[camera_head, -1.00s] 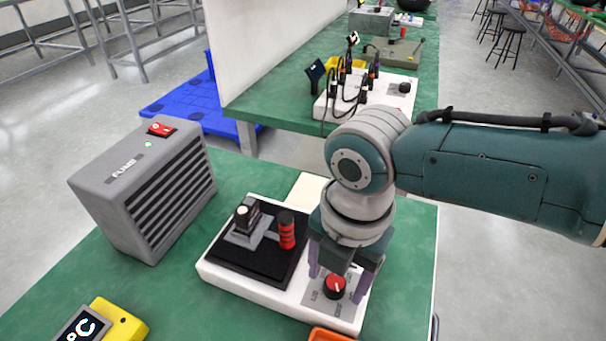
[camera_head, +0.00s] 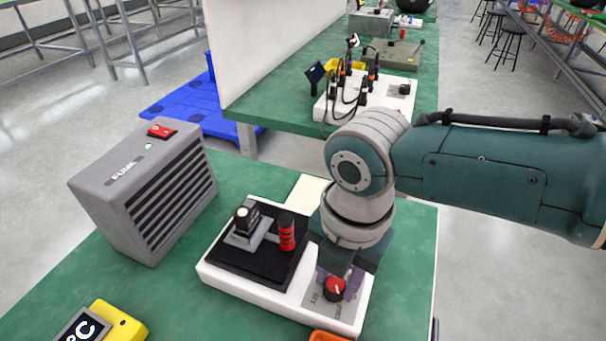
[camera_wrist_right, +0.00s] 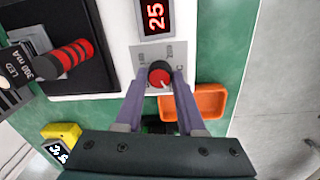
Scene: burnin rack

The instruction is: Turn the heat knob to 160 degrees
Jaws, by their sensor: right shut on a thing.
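The heat knob (camera_head: 335,288) is a round red-topped knob with a white pointer line on the white station (camera_head: 235,287). In the right wrist view the knob (camera_wrist_right: 160,74) sits on a grey dial plate (camera_wrist_right: 150,54), and a display (camera_wrist_right: 154,17) beside it reads 25. My right gripper (camera_head: 338,284) has its purple fingers on both sides of the knob, shut on it; the fingers also show in the right wrist view (camera_wrist_right: 160,80). The dial's markings are partly hidden by the fingers. My left gripper is not in view.
A grey fume box (camera_head: 140,190) is at the left. A yellow meter (camera_head: 120,320) and an orange tray (camera_wrist_right: 208,102) lie near the front.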

